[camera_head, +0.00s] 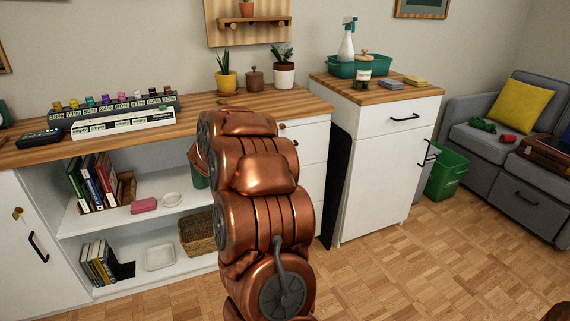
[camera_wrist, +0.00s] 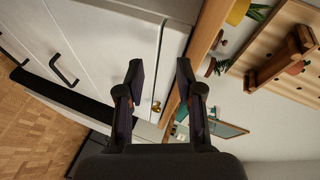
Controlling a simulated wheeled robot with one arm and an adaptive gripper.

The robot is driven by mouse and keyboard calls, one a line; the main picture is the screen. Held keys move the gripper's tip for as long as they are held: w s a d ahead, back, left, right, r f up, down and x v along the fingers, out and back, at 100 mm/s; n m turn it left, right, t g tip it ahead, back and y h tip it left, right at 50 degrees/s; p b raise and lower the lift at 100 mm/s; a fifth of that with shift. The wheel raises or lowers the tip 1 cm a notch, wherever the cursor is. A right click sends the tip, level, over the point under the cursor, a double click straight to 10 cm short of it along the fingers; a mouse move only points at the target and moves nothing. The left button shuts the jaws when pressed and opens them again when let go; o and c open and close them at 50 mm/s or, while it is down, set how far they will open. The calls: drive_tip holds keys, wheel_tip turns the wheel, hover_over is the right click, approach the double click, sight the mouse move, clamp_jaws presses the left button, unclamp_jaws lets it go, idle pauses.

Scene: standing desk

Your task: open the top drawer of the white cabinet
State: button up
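A white cabinet (camera_head: 385,170) with a wooden top stands right of the desk in the head view. White drawer fronts (camera_head: 310,148) also show under the desk's right end, partly behind my arm. In the wrist view my gripper (camera_wrist: 159,72) is open, its two fingers apart with nothing between them. White fronts with black handles (camera_wrist: 62,70) lie to the left, and a small brass knob (camera_wrist: 156,106) shows between the fingers, farther off. My arm hides the gripper in the head view.
The desk top (camera_head: 190,121) holds a yellow plant pot (camera_head: 227,82), a white pot (camera_head: 284,76) and a row of bottles. A teal tray (camera_head: 342,69) stands on the cabinet. A green bin (camera_head: 446,174) is beside it. The parquet floor in front is clear.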

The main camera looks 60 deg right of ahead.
drive_tip(key=s+d+f+m+g+h+b, duration=0.25)
drive_tip(key=s+d+f, duration=0.2)
drive_tip(key=d, duration=0.25)
drive_tip(key=s+d+f+m+g+h+b, duration=0.2)
drive_tip(key=s+d+f+m+g, duration=0.15)
drive_tip(key=s+d, duration=0.25)
drive_tip(key=shift+r+b+x, duration=0.1)
drive_tip(key=shift+b+x, duration=0.1)
drive_tip(key=shift+x, duration=1.8)
drive_tip(key=shift+r+b+x, duration=0.15)
drive_tip(key=shift+x, duration=1.85)
clamp_jaws()
